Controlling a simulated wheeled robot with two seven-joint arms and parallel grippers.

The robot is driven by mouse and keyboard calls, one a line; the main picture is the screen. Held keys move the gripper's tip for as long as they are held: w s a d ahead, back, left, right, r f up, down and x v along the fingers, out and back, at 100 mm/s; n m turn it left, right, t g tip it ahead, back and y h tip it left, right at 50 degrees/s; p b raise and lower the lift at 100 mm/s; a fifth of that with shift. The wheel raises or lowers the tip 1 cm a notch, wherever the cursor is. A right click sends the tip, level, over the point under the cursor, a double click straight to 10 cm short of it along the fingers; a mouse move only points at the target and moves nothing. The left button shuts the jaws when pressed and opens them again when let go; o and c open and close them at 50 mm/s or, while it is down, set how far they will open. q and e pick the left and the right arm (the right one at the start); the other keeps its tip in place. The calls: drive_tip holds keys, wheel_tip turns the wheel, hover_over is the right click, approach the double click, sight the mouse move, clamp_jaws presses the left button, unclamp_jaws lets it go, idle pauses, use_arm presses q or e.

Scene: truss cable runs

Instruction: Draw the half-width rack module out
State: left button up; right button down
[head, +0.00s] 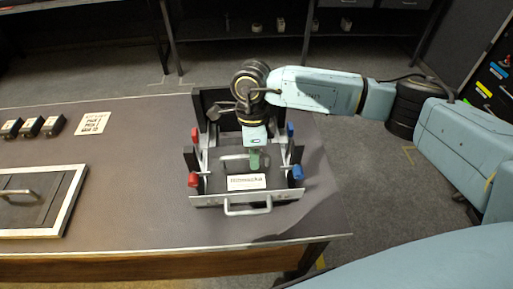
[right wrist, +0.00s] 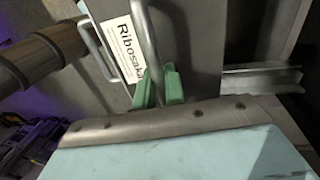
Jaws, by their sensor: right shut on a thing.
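The rack module is a grey unit with a white label (head: 246,182), seated between the rails of a dark rack frame (head: 199,110) on the table. A metal handle (head: 247,209) stands out from its front panel. My right gripper (head: 255,160) reaches down from above onto the module, behind the label. In the right wrist view, its green fingers (right wrist: 160,88) are shut on a curved metal handle (right wrist: 145,35) beside the label (right wrist: 124,48), which reads "Ribosaka". A second handle (right wrist: 96,48) shows to the left. My left gripper is out of view.
Red levers (head: 193,180) line the rack's left side and blue levers (head: 297,173) its right. A framed panel with a handle (head: 38,200), small black blocks (head: 30,127) and a note card (head: 93,123) lie on the left. The table between them is clear.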

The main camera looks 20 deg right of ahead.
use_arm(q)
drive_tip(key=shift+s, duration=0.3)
use_arm(e)
drive_tip(key=shift+s+a, duration=0.2)
drive_tip(key=shift+s, duration=0.4)
drive_tip(key=c, duration=1.4)
unclamp_jaws()
drive_tip(key=shift+o, duration=0.2)
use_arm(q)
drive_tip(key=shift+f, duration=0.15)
use_arm(e)
wheel_tip(320, 180, up, 13)
drive_tip(key=w, duration=0.2)
drive_tip(key=shift+w+d, duration=0.3)
drive_tip(key=shift+d, duration=0.05)
